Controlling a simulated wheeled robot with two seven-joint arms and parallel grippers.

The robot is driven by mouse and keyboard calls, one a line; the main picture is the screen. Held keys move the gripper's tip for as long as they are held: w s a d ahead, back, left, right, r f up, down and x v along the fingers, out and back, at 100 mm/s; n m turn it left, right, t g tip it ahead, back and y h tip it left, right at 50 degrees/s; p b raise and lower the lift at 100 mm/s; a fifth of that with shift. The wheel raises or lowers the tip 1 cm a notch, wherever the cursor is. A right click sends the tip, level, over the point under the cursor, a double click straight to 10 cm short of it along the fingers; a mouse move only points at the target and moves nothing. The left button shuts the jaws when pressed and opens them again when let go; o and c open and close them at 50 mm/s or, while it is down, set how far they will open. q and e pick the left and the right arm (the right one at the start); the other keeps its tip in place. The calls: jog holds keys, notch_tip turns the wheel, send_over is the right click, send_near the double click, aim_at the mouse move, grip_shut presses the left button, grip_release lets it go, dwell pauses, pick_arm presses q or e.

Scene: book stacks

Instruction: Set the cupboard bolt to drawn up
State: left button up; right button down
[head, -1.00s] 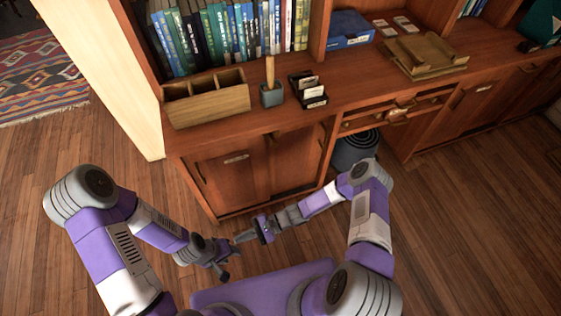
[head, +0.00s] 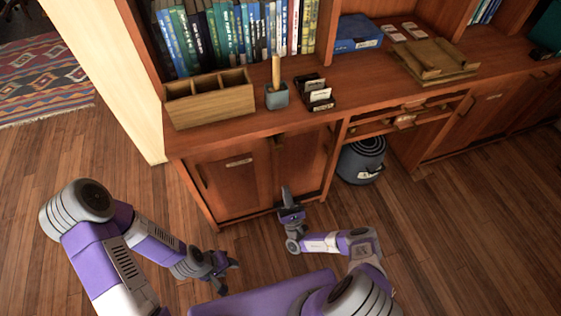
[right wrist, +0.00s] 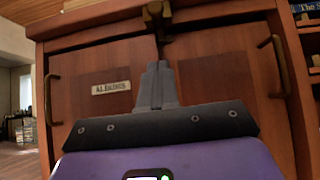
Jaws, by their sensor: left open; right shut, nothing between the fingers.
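The cupboard (head: 235,185) has two wooden doors, the left one labelled "ALBUMS" in the right wrist view (right wrist: 80,72). My left gripper (head: 231,268) is open and empty, low at the left.
The countertop holds a wooden box (head: 210,104), a pen cup (head: 277,97), a card holder (head: 317,97) and a tray (head: 435,65). Each door has a handle (right wrist: 52,100). A dark bin (head: 361,160) stands right of the doors. The floor in front is clear.

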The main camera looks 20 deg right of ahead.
jog(key=p, duration=0.2)
send_near(279, 148)
jog(key=shift+w+a+r, duration=0.1)
jog(key=shift+w+r, duration=0.25)
jog(key=shift+w, duration=0.55)
jog(key=shift+w+r, duration=0.3)
jog(key=shift+w, duration=0.6)
jog(key=shift+w+a+r, duration=0.1)
jog(key=shift+w+r, duration=0.25)
jog(key=shift+w, duration=0.6)
jog(key=shift+d, duration=0.1)
notch_tip(279, 148, up, 4)
jog(key=p, duration=0.3)
jog(key=shift+f, duration=0.15)
jog(key=shift+w+f, duration=0.1)
